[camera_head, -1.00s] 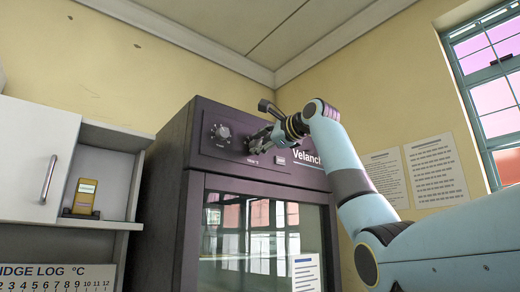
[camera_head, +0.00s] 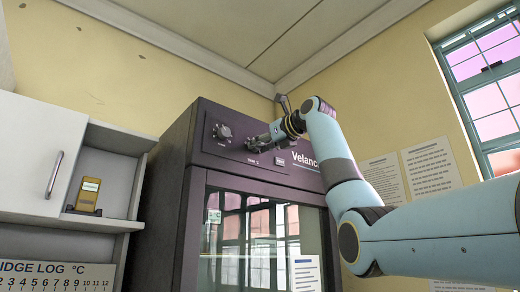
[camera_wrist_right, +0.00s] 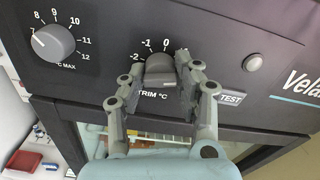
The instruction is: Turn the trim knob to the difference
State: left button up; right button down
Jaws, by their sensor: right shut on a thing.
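The trim knob (camera_wrist_right: 160,69) is a dark grey knob on the incubator's dark panel, with marks -2, -1 and 0 showing above it and "TRIM °C" below. My right gripper (camera_wrist_right: 160,75) has a finger on each side of the knob and is shut on it. In the head view my right gripper (camera_head: 256,143) covers most of the knob. The incubator (camera_head: 187,180) is a tall dark cabinet with a glass door. My left gripper is not in view.
A larger knob marked "°C MAX" (camera_wrist_right: 53,42) sits left of the trim knob, its numbers running from 7 to 12. A "TEST" button (camera_wrist_right: 230,98) and a round light button (camera_wrist_right: 253,63) are on the right. A fridge log sheet (camera_head: 55,276) hangs lower left.

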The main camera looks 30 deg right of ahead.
jog(key=shift+f+m+b, duration=0.1)
jog(key=shift+m+b, duration=0.2)
jog(key=shift+m, duration=0.3)
jog(key=c, duration=1)
grip_release()
jog(key=shift+o, duration=0.2)
jog(key=s, duration=0.7)
jog(key=shift+s+d, duration=0.2)
jog(key=shift+d, duration=0.1)
